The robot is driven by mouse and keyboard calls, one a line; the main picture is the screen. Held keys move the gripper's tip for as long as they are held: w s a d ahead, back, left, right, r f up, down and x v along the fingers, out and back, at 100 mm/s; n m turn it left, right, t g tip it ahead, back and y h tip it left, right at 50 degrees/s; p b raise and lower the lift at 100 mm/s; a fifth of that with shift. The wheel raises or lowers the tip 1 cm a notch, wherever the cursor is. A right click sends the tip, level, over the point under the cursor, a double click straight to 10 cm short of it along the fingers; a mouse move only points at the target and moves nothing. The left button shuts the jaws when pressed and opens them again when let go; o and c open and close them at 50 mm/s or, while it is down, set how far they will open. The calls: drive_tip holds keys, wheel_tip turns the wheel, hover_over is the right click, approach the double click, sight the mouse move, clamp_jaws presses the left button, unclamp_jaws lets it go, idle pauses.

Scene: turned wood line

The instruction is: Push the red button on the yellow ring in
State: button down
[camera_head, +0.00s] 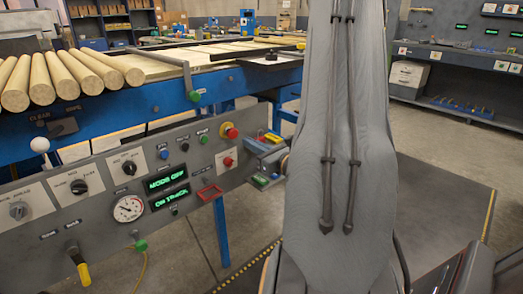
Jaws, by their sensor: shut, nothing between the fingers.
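The red button (232,133) sits on a yellow ring at the upper right end of the grey control panel (100,220). It faces out from the panel, with nothing over it. A second red button (228,161) sits just below, on a white plate. My grey sleeved arm hides the rest.
Green (204,139), blue (164,154) and black controls, lit displays (167,180) and a gauge (129,208) crowd the panel. A red frame (210,192) sits below the buttons. Wooden rods (60,75) lie on the blue line above. Open floor lies at right.

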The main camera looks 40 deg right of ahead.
sight(234, 135)
drive_tip(key=shift+w, duration=2.65)
drive_tip(key=shift+w, duration=0.1)
drive_tip(key=shift+w+b, duration=0.4)
drive_tip(key=shift+w, duration=0.45)
drive_tip(key=shift+r, duration=0.1)
drive_tip(key=shift+s, duration=0.5)
drive_tip(key=s, duration=1.3)
drive_tip(key=shift+s+p, duration=0.2)
drive_tip(key=shift+p, duration=0.2)
